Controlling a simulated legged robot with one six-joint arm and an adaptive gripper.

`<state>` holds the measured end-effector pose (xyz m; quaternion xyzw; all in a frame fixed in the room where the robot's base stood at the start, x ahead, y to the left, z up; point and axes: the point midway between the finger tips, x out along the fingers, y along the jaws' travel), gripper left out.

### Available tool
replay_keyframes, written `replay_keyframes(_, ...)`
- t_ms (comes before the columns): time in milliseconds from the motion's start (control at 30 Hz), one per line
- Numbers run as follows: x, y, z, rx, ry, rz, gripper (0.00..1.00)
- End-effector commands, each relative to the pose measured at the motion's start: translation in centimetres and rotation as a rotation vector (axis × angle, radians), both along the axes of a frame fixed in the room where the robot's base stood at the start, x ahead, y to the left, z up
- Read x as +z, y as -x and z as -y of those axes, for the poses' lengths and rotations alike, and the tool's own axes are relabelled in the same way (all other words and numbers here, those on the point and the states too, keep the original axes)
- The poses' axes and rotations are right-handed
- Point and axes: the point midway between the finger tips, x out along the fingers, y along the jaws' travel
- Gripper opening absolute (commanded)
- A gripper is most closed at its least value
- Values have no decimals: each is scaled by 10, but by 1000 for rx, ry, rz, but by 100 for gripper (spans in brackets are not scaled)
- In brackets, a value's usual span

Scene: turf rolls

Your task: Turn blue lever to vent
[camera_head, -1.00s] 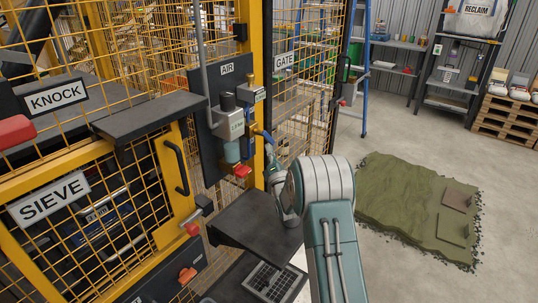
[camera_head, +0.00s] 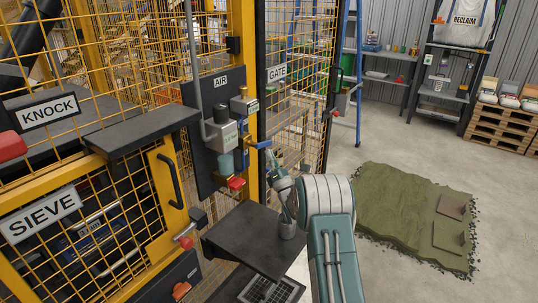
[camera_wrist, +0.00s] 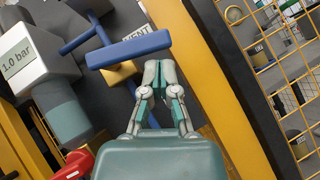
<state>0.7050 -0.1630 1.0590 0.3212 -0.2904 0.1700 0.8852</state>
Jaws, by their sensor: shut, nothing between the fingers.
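The blue lever (camera_head: 262,144) sits on the valve at the right of the dark AIR panel (camera_head: 203,150). In the head view it sticks out to the right, nearly level. In the wrist view the blue lever (camera_wrist: 130,49) is a bar crossing in front of the partly hidden VENT label (camera_wrist: 136,32). My gripper (camera_wrist: 159,68) is shut and empty, its fingertips just below the lever's right part; whether they touch it I cannot tell. In the head view my gripper (camera_head: 271,158) is just below the lever's outer end.
A grey regulator (camera_wrist: 35,55) marked 1.0 bar and a red knob (camera_head: 236,183) are left of the lever. A yellow post (camera_head: 250,110) and mesh gate (camera_head: 297,110) stand close by. A dark shelf (camera_head: 250,240) lies below.

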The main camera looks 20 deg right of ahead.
Motion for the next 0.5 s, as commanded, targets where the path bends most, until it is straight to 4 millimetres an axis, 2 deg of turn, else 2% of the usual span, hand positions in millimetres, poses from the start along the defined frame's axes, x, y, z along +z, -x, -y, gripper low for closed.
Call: replay_keyframes(500,-63,75,12,-1,0,-2,0)
